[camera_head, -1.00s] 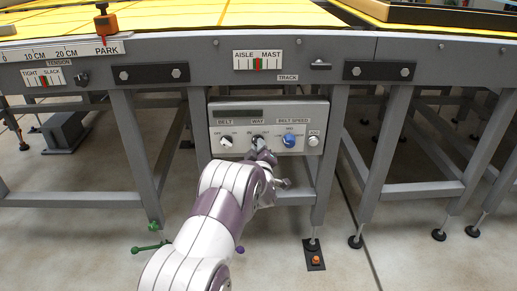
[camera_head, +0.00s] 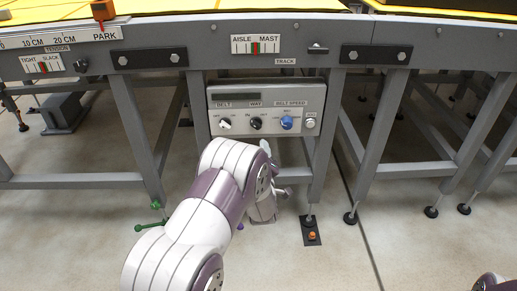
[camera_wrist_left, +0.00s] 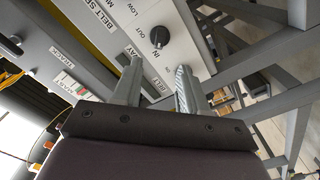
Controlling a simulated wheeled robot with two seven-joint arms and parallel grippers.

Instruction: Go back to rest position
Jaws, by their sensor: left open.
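My left arm rises from the bottom of the head view, and its gripper (camera_head: 265,150) is partly hidden behind my wrist, just below the control panel (camera_head: 222,98). In the left wrist view the left gripper (camera_wrist_left: 157,75) has its two fingers spread, with nothing between them. A black knob (camera_wrist_left: 160,37) on the panel lies beyond the fingertips, apart from them. In the head view the way knob (camera_head: 256,123) sits between the belt knob (camera_head: 225,123) and the blue belt speed knob (camera_head: 287,122). My right gripper is not in view.
The grey frame (camera_head: 200,30) of the conveyor, with its legs, spans the view above and around the panel. An orange button on a floor plate (camera_head: 312,236) lies right of my arm. Green-handled parts (camera_head: 151,226) stand left of it. The floor at the lower right is mostly open.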

